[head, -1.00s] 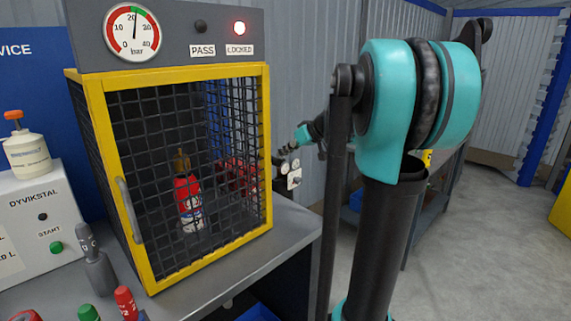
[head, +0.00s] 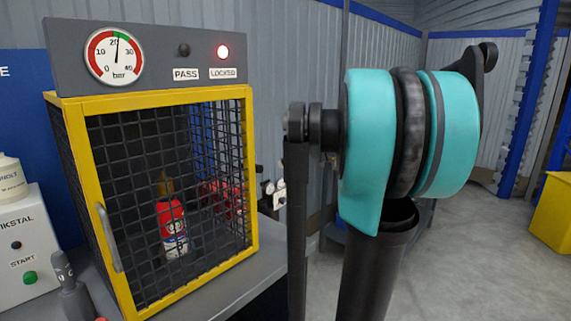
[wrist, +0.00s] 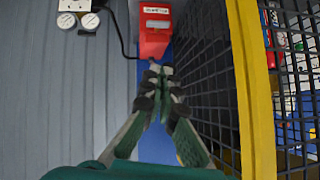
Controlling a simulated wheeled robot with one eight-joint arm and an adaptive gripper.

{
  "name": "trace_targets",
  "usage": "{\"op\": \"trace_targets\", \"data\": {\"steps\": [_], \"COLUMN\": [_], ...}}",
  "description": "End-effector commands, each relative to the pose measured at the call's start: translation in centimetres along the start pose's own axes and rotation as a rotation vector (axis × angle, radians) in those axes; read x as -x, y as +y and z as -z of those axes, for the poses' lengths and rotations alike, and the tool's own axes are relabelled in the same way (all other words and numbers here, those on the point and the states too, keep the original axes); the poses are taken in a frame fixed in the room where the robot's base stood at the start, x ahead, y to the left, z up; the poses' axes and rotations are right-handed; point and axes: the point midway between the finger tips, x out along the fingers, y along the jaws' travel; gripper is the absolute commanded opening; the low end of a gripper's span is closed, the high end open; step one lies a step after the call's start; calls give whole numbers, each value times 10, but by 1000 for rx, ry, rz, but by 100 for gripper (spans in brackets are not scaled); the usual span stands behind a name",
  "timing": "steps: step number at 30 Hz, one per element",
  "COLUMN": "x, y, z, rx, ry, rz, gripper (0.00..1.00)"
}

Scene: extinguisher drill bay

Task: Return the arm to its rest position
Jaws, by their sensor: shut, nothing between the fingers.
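My gripper (wrist: 160,74) is shut and empty in the wrist view, its green and dark fingers together. It points toward a red box (wrist: 155,28) beside the mesh cage and looks apart from it, though the depth is hard to judge. The cage's yellow frame (wrist: 252,90) runs along the right of the wrist view. In the head view my arm's teal joint (head: 370,140) fills the middle right, and my gripper is hidden there.
The mesh cage's yellow frame (head: 175,95) stands left, door closed, with a red extinguisher (head: 172,225) inside. Two small dials (wrist: 78,20) hang on the grey wall. A yellow box (head: 555,215) stands far right; open floor lies before it.

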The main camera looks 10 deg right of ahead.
Motion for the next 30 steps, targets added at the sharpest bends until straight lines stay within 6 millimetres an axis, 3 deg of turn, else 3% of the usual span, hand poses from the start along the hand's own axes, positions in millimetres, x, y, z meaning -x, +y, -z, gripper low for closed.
{"op": "trace_targets", "data": {"steps": [9,13,17,22,27,30], "x": [-2,-17,-46,-74,-80,-76], "y": [-1,-13,-37,-71,-95,-102], "z": [-3,-30,-96,-207,-311,-355], "rx": [-3,-34,-108,-219,-307,-341], "ry": [-5,-55,-165,-315,-407,-428], "rz": [-1,-11,-55,-179,-340,-422], "gripper": [0,0,0,0,0,0]}}
